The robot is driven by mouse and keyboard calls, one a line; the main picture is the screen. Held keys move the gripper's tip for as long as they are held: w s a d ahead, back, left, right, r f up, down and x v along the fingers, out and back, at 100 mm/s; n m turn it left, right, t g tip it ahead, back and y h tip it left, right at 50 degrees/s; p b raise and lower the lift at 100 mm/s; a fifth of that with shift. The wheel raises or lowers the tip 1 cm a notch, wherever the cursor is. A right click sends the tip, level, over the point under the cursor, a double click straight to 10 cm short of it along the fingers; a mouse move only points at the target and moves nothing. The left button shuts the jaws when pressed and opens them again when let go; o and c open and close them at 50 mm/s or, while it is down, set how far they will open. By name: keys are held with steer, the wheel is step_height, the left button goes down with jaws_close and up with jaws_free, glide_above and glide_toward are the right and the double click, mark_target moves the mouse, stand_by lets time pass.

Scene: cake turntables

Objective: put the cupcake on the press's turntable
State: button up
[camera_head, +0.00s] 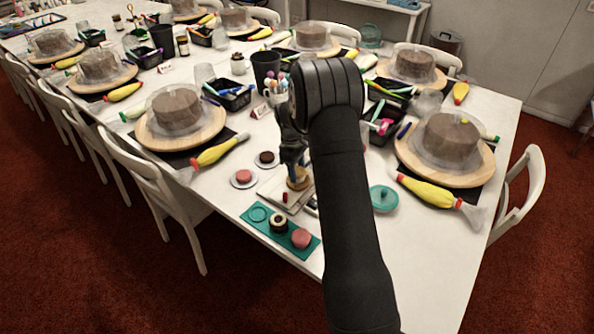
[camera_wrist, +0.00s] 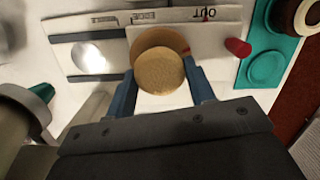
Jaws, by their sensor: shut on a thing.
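The cupcake (camera_wrist: 160,73), with a plain tan round top, is between the fingers of my gripper (camera_wrist: 161,92) in the wrist view. My gripper is shut on it. In the head view my gripper (camera_head: 297,172) is over the pale press base, with the cupcake (camera_head: 298,182) partly hidden below it. A brown round turntable (camera_wrist: 147,41) shows just beyond the cupcake and is partly covered by it. It lies on the press's white base (camera_wrist: 205,42), marked with words including EDGE and OUT. I cannot tell whether the cupcake touches the turntable.
A red knob (camera_wrist: 238,47) is right of the turntable. A teal tray (camera_head: 258,222) holds a dark-ringed item and a pink cake (camera_head: 301,238). A pink cake (camera_head: 244,176) and a dark one (camera_head: 267,158) sit left. A teal round item (camera_head: 383,198) stands right. Large covered cakes surround this area.

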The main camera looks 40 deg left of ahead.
steer(key=shift+f, duration=0.3)
steer(key=o, duration=1)
steer(key=shift+f, duration=0.15)
steer(key=r, duration=0.4)
steer(key=a+r, duration=0.1)
steer(key=r, duration=0.7)
steer(key=shift+s+a+r, duration=0.15)
steer(key=shift+a, duration=0.15)
